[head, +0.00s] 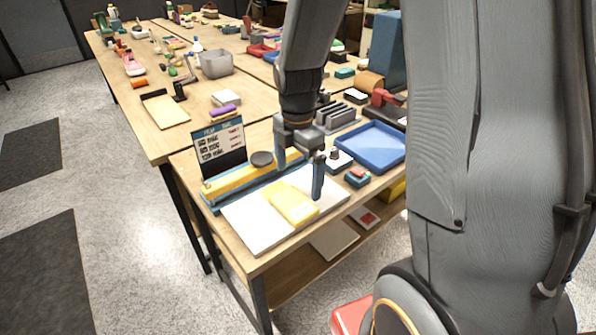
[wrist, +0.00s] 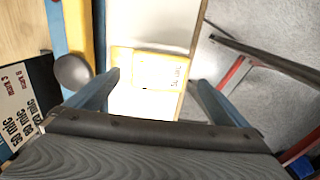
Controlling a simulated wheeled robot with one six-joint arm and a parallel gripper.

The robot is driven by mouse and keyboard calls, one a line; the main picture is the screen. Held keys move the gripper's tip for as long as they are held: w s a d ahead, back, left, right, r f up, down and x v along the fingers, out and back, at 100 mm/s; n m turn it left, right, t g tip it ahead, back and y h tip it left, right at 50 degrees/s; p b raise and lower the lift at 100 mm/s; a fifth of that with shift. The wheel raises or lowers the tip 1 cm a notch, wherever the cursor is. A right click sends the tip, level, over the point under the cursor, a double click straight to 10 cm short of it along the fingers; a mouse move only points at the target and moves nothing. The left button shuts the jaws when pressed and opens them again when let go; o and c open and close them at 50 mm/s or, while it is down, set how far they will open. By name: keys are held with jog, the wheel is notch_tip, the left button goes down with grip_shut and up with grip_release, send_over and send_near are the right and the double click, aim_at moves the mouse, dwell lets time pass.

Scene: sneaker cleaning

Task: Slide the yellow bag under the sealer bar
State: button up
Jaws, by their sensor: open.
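The yellow bag (head: 292,203) with a pale label lies flat on the white plate (head: 250,228) in front of the sealer. It also shows in the wrist view (wrist: 150,68), between and beyond my fingertips. The sealer's yellow bar (head: 232,181) runs along the plate's back edge over a blue base, with a dark round knob (head: 262,159). Contact cannot be told.
A sign with thickness settings (head: 218,146) stands behind the sealer. A blue tray (head: 371,144) and a small teal block with a red top (head: 357,177) are to the right. The table's front edge is close to the plate.

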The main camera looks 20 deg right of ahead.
aim_at(298, 200)
jog(key=shift+f+p, duration=0.75)
jog(key=shift+f, duration=3)
jog(key=shift+c, duration=0.3)
jog(key=c, duration=0.7)
